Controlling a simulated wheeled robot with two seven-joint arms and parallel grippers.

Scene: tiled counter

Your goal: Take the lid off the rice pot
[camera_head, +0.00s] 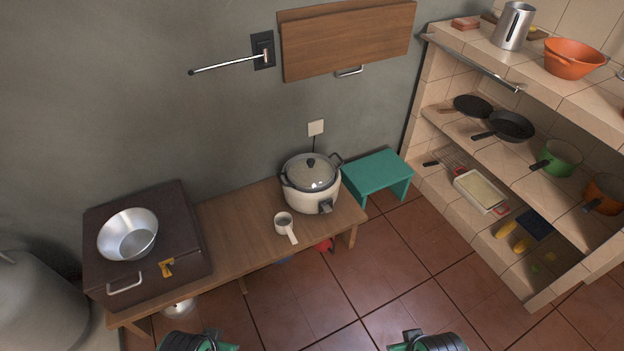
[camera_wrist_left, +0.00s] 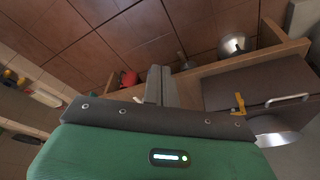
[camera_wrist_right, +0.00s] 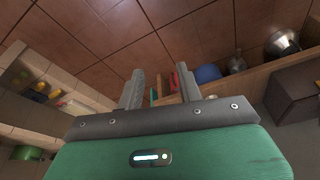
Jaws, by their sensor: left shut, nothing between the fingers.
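The rice pot (camera_head: 306,201) is cream-coloured and stands on the right end of the low wooden bench. Its domed lid (camera_head: 325,176) with a black knob (camera_head: 311,162) sits on top and covers the inside. My left gripper (camera_wrist_left: 160,86) is shut and empty, with its two fingers together. My right gripper (camera_wrist_right: 160,88) is open, its fingers spread apart with nothing held. Parts of both arms show at the bottom edge of the head view, well in front of the pot. Neither touches it.
A white cup with a handle (camera_head: 283,222) stands on the bench (camera_head: 232,232) in front of the pot. A brown case (camera_head: 188,236) with a metal bowl (camera_head: 128,236) is at left. A teal stool (camera_head: 376,172) is right of the pot. Tiled shelves (camera_head: 540,150) stand at right.

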